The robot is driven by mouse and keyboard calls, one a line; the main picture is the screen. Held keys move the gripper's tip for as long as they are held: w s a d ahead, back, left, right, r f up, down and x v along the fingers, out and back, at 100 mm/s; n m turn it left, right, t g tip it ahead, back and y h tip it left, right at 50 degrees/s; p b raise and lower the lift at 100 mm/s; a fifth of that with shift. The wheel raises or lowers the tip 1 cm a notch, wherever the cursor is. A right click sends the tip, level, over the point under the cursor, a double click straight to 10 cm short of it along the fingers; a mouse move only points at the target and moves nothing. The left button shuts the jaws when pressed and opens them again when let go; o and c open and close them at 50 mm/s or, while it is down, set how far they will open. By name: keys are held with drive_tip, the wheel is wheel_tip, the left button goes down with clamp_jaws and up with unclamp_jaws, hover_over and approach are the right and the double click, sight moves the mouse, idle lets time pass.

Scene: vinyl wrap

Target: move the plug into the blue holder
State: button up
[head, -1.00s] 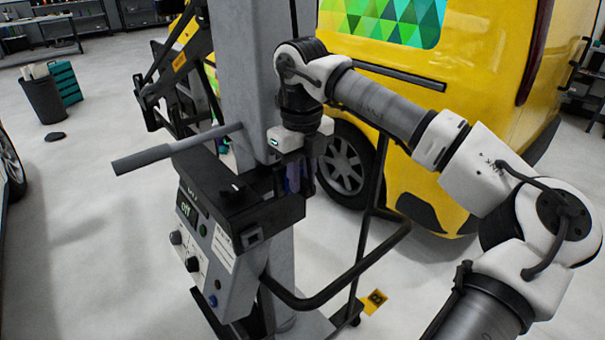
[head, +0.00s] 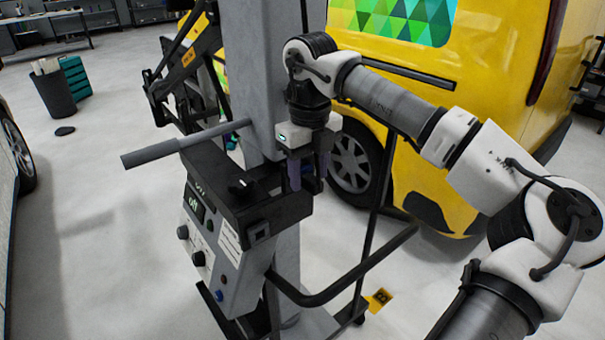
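My gripper (head: 308,172) points down beside the grey column, at the right end of the control box's dark top. Bluish-purple surfaces show at its fingertips. I cannot tell whether these are the fingers, the plug or part of the blue holder. The fingers are small and dark here, so their opening is unclear. I cannot make out the plug or the blue holder with certainty. A small blue round part (head: 219,296) sits low on the control box's front face.
The control box (head: 215,250) has knobs, a display and a grey handle (head: 185,145) sticking out left. The grey column (head: 250,75) stands behind. A black bent bar (head: 340,292) runs low at right. A yellow van (head: 490,90) stands behind my arm. Open floor lies left.

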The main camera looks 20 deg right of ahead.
wheel_tip(320, 180, up, 14)
drive_tip(key=b, duration=0.1)
idle(0.5)
drive_tip(key=shift+a+f, duration=0.1)
idle(0.4)
